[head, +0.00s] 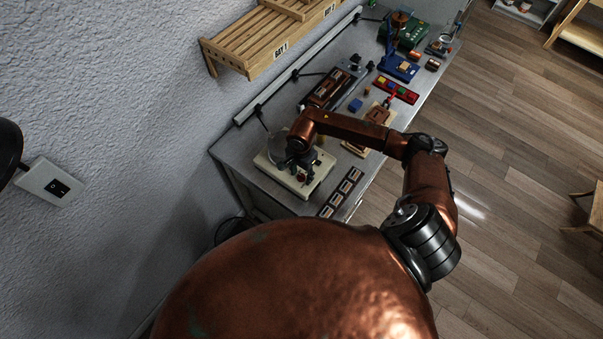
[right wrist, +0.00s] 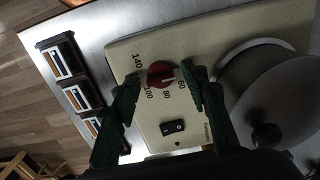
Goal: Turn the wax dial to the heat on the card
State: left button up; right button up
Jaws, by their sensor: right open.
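The red wax dial (right wrist: 160,74) is set in the top of a cream heater box (right wrist: 140,47), which also shows in the head view (head: 268,166). Numbers from 60 to 140 ring the dial. A pale mark on it appears to point toward the 60 to 80 side, but the exact reading is unclear. My right gripper (right wrist: 162,80) is open, with its dark fingers on either side of the dial; contact cannot be told. I cannot make out the card. My left gripper is out of view.
A black rocker switch (right wrist: 173,127) is beside the dial, and a round grey pot (right wrist: 270,85) is on the same box. A row of dark-framed pieces (head: 342,192) lies near the bench edge. Tools and parts crowd the bench (head: 232,151) farther back, below a wooden shelf (head: 262,50).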

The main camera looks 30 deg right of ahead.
jog(key=shift+c, duration=0.7)
grip_shut()
